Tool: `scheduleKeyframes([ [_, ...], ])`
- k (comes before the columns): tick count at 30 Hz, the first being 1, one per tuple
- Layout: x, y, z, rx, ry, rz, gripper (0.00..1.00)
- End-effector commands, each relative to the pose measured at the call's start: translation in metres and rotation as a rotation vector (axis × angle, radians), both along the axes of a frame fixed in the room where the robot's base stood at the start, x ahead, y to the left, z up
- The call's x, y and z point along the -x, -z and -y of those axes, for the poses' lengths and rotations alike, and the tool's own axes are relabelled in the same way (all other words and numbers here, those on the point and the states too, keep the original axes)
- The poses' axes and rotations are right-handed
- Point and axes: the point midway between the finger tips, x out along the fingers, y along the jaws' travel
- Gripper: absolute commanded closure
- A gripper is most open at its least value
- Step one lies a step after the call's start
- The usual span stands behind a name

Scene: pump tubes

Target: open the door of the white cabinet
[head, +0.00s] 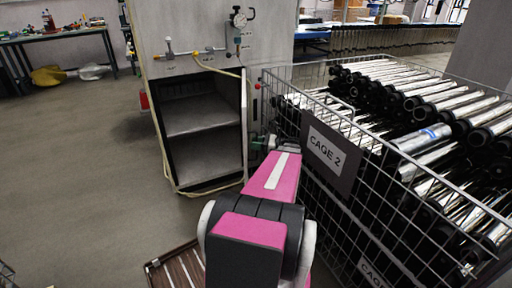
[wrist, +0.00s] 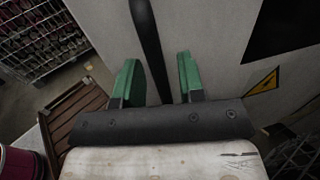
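The white cabinet (head: 205,30) stands at the back centre in the head view. Its front is open, showing a dark interior with a shelf (head: 202,118). The door (head: 246,120) shows nearly edge-on at the right side of the opening, swung outward. My gripper (head: 262,143) is beside the door, on its right, partly hidden by my arm. In the wrist view my gripper's green fingers (wrist: 160,80) are apart. A black bar-like handle (wrist: 147,40) runs between them, with gaps visible on both sides. The pale door surface (wrist: 215,45) lies behind, with a yellow warning sticker (wrist: 264,83).
A wire cage labelled CAGE 2 (head: 327,150), full of black and chrome tubes, stands close on the right of my arm. A brown slatted pallet (head: 176,270) lies on the floor in front.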

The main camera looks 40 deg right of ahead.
Motion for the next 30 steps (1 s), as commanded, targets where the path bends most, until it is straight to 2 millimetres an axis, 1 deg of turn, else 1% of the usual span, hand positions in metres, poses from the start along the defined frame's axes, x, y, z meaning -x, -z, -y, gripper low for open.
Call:
scheduleKeyframes([
  [1,0.001,-0.009,-0.001,0.001,0.0,0.001,0.64],
  [4,0.002,-0.026,-0.002,0.002,-0.001,0.001,0.64],
  [6,0.002,-0.034,-0.018,0.001,-0.004,-0.001,0.64],
  [14,-0.003,-0.064,-0.067,-0.002,-0.007,0.002,0.63],
  [17,-0.004,-0.074,-0.085,-0.002,-0.01,0.003,0.49],
  [18,-0.004,-0.078,-0.091,-0.002,-0.01,0.003,0.42],
  [21,-0.005,-0.086,-0.105,-0.002,-0.009,0.003,0.26],
  [22,-0.006,-0.088,-0.108,-0.003,-0.01,0.003,0.21],
  [23,-0.006,-0.09,-0.111,-0.003,-0.009,0.003,0.19],
  [24,-0.006,-0.092,-0.113,-0.003,-0.009,0.003,0.27],
  [25,-0.007,-0.093,-0.115,-0.002,-0.008,0.002,0.51],
  [26,-0.007,-0.094,-0.117,-0.002,-0.007,0.002,0.64],
  [30,-0.01,-0.095,-0.119,-0.002,-0.005,0.001,0.64],
])
